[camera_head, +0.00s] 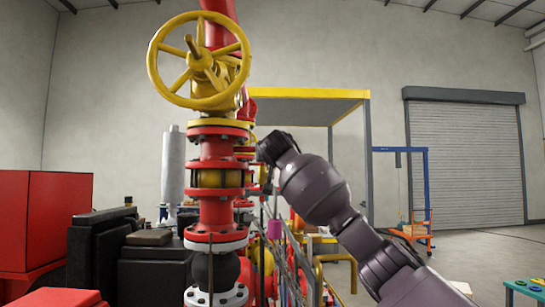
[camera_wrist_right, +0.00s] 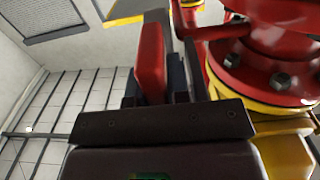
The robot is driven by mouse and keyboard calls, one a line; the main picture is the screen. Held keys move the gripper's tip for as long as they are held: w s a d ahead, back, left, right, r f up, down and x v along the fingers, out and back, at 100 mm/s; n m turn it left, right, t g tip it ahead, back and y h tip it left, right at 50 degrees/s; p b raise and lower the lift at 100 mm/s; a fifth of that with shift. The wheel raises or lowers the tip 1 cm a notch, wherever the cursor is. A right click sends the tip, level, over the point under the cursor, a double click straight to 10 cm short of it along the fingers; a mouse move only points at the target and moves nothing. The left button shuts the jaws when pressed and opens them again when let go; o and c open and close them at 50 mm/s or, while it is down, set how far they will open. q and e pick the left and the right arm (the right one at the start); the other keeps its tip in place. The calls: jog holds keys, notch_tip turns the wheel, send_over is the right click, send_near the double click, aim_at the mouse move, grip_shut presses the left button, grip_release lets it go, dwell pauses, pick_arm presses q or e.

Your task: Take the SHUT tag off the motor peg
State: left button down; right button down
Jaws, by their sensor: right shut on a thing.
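My right gripper (camera_wrist_right: 156,88) is shut on a flat red piece in the right wrist view. This piece, which looks like the SHUT tag (camera_wrist_right: 150,58), stands up between the two dark fingers. No lettering shows on it. In the head view my right arm reaches in from the lower right. Its wrist end (camera_head: 275,148) is beside the red and yellow valve column, and the fingers and tag are hidden there. I cannot make out the motor peg in either view, nor whether the tag touches it. My left gripper is not in view.
A yellow handwheel (camera_head: 201,62) stands above the red flanged pipe (camera_head: 216,211). In the right wrist view a bolted red flange (camera_wrist_right: 270,75) is close on the right of the gripper. An orange and blue cart (camera_head: 413,235) stands at the right, with open floor around it.

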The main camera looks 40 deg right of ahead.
jog(key=s+d+b, duration=0.2)
jog(key=s+d, duration=0.3)
jog(key=d, duration=0.1)
jog(key=shift+s+d+r+b, duration=0.2)
jog(key=shift+s+d+b, duration=0.05)
jog(key=shift+b, duration=0.1)
dwell(1.3)
dwell(0.4)
jog(key=shift+s+a+f, duration=0.1)
